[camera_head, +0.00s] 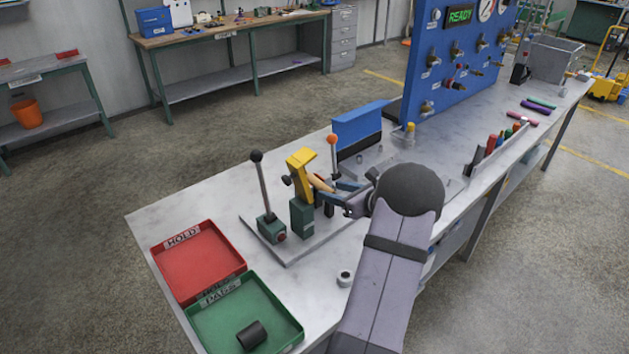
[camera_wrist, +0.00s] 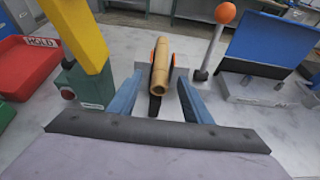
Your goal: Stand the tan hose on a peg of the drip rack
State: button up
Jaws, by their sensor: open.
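The tan hose (camera_wrist: 160,67) is a short tube with its open end facing me in the wrist view. It rests in a small holder with orange parts on both sides. In the head view the hose (camera_head: 320,183) shows beside the yellow-topped green fixture. My gripper (camera_wrist: 160,80) is open, with one blue finger on each side of the hose and gaps between. In the head view my gripper (camera_head: 342,190) is low at the fixture, partly hidden by my arm. I cannot pick out the drip rack and its pegs with certainty.
A yellow-and-green press (camera_head: 302,212) and a black-knobbed lever (camera_head: 264,195) stand left of my gripper. An orange-knobbed lever (camera_wrist: 215,45) and a blue panel (camera_wrist: 272,38) are to its right. Red (camera_head: 240,268) and green (camera_head: 295,335) trays lie at the front left.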

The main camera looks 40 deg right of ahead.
aim_at(330, 189)
jog(key=shift+p+x, duration=0.55)
jog(key=shift+x, duration=1.4)
grip_shut()
jog(key=shift+r, duration=0.1)
